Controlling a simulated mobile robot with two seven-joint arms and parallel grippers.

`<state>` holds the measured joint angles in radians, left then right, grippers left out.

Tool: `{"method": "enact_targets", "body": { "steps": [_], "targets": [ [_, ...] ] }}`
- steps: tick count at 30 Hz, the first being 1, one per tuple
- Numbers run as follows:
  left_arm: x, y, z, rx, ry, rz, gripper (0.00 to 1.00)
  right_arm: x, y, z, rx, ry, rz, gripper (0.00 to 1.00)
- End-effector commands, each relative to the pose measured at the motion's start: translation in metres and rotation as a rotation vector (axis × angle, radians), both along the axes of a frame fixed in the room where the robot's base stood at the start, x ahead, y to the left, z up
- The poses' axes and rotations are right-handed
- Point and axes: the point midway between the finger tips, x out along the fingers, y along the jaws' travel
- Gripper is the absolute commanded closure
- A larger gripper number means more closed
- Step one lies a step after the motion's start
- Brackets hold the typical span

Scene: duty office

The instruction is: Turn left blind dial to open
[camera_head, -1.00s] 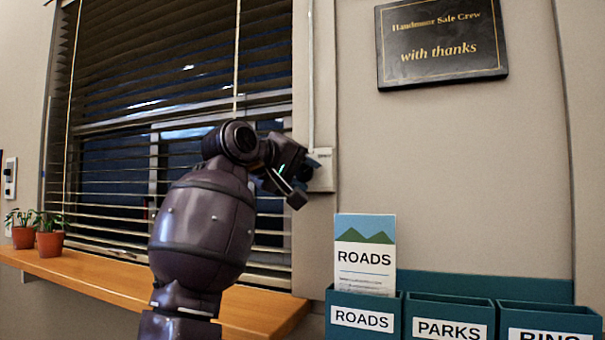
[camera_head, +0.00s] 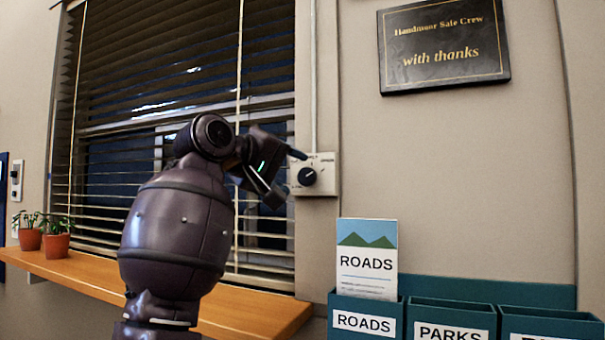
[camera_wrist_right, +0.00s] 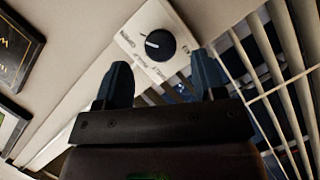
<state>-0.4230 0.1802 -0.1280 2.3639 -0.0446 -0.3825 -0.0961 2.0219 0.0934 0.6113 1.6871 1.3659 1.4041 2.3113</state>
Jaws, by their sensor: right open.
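A blind dial (camera_head: 307,176), a black round knob on a pale square plate (camera_head: 328,187), is on the wall right of the window. It also shows in the right wrist view (camera_wrist_right: 160,45), where its white mark points left toward a small label that seems to read OPEN. Exact alignment is hard to tell. My right gripper (camera_head: 286,176) is open and empty just left of the knob. In the wrist view the fingers (camera_wrist_right: 163,77) stand apart below the knob, with a visible gap to it. My left gripper is not in view.
Slatted blinds (camera_head: 120,190) cover the window above a wooden sill (camera_head: 85,275) with two potted plants (camera_head: 57,240). Another small wall control (camera_head: 15,175) is at far left. A teal leaflet rack (camera_head: 480,293) is below right; a dark plaque (camera_head: 443,45) hangs above. Wall between is clear.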

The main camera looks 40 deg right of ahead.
Motion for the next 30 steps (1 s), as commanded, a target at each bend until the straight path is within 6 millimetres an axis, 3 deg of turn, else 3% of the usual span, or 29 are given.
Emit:
{"method": "enact_targets", "body": {
  "steps": [6, 12, 30],
  "targets": [
    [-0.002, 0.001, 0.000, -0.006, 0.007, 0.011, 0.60, -0.003, 0.037, 0.010, -0.001, -0.003, 0.002, 0.37],
    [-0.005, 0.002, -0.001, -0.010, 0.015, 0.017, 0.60, -0.003, 0.055, 0.012, -0.001, 0.000, 0.000, 0.37],
    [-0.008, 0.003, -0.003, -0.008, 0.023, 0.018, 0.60, -0.003, 0.059, 0.011, 0.000, 0.000, 0.000, 0.37]
  ]
}}
